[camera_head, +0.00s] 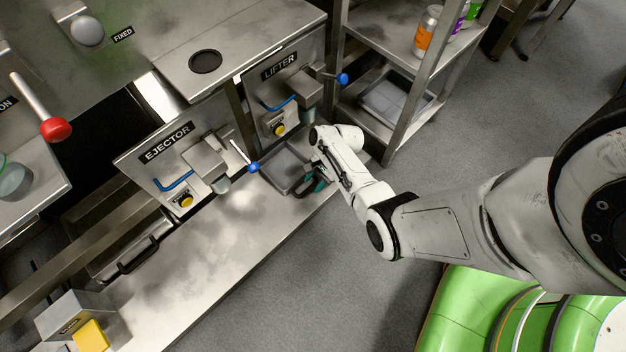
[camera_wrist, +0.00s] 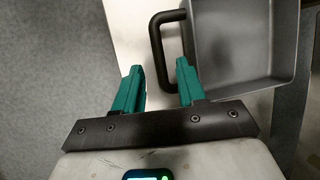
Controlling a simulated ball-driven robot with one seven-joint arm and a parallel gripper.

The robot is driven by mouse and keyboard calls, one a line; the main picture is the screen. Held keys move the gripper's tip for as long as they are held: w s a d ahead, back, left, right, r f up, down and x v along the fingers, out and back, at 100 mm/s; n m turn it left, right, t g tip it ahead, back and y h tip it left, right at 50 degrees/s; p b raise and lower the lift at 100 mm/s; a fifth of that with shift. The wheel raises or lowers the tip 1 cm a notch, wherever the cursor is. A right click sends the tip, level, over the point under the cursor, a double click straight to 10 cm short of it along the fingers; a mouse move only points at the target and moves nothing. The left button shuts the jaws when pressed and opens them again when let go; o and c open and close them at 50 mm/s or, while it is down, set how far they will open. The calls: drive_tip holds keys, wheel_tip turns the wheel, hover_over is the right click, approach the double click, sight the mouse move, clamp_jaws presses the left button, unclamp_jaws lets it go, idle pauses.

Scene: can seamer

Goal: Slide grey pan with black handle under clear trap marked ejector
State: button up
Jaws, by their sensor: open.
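The grey pan (camera_head: 286,170) with its black handle (camera_wrist: 157,45) rests on the steel ledge, in front of the panel marked LIFTER and right of the EJECTOR panel. Its grey inside (camera_wrist: 240,45) looks empty in the wrist view. My gripper (camera_head: 314,184) is low at the pan's handle side, partly covered by my arm in the head view. Its green fingers (camera_wrist: 159,68) are open. The handle bar shows between and just beyond the fingertips; I cannot tell whether either finger touches it. The clear trap (camera_head: 222,184) hangs under the block on the EJECTOR panel (camera_head: 170,150), left of the pan.
The steel ledge (camera_head: 195,265) is bare below the ejector. A blue-knobbed lever (camera_head: 253,168) sticks out between trap and pan. Another black-handled tray (camera_head: 125,248) sits further left. A shelf rack (camera_head: 405,130) with cans and a tray stands right of the pan.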

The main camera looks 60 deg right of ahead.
drive_tip(key=shift+b+x, duration=0.35)
drive_tip(key=shift+x, duration=0.5)
clamp_jaws()
